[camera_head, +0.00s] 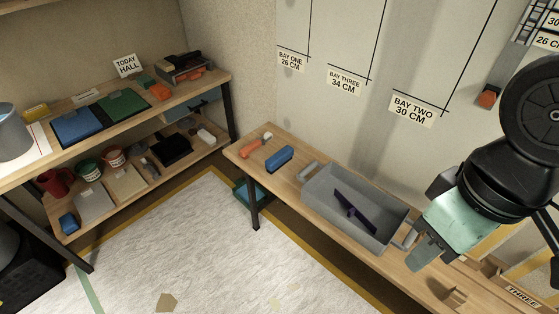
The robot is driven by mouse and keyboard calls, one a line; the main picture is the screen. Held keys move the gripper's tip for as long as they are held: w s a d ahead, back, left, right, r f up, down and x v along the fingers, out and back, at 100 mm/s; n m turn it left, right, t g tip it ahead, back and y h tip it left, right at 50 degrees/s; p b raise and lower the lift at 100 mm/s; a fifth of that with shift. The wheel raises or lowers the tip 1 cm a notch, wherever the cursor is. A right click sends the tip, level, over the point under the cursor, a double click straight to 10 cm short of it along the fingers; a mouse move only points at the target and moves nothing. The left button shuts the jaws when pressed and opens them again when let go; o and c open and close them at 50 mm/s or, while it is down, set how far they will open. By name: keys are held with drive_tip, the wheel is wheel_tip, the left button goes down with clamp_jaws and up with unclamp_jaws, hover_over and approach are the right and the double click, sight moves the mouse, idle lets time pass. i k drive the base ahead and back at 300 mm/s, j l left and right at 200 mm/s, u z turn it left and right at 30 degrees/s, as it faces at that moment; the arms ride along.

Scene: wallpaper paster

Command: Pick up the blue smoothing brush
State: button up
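A blue block-shaped object (279,159), which looks like the blue smoothing brush, lies on the wooden bench (297,174) left of a grey trough. A smaller blue item (68,222) sits at the left end of the lower shelf; I cannot tell what it is. My gripper (428,255), with pale green parts, hangs over the right part of the bench, right of the trough and well away from the blue object. Its fingers are seen from above and behind, so their opening is unclear. Nothing is visibly held.
The grey trough (318,198) holds a dark purple bar-like item (355,213) and stands between my gripper and the blue object. An orange-handled tool (256,145) lies just beyond the blue object. Loaded shelves (215,84) stand at left. The pale floor sheet (190,245) is mostly clear.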

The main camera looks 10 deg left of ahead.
sight(276, 162)
drive_tip(key=i+j+u, duration=0.15)
drive_tip(key=i+j, duration=1.3)
drive_tip(key=j, duration=0.1)
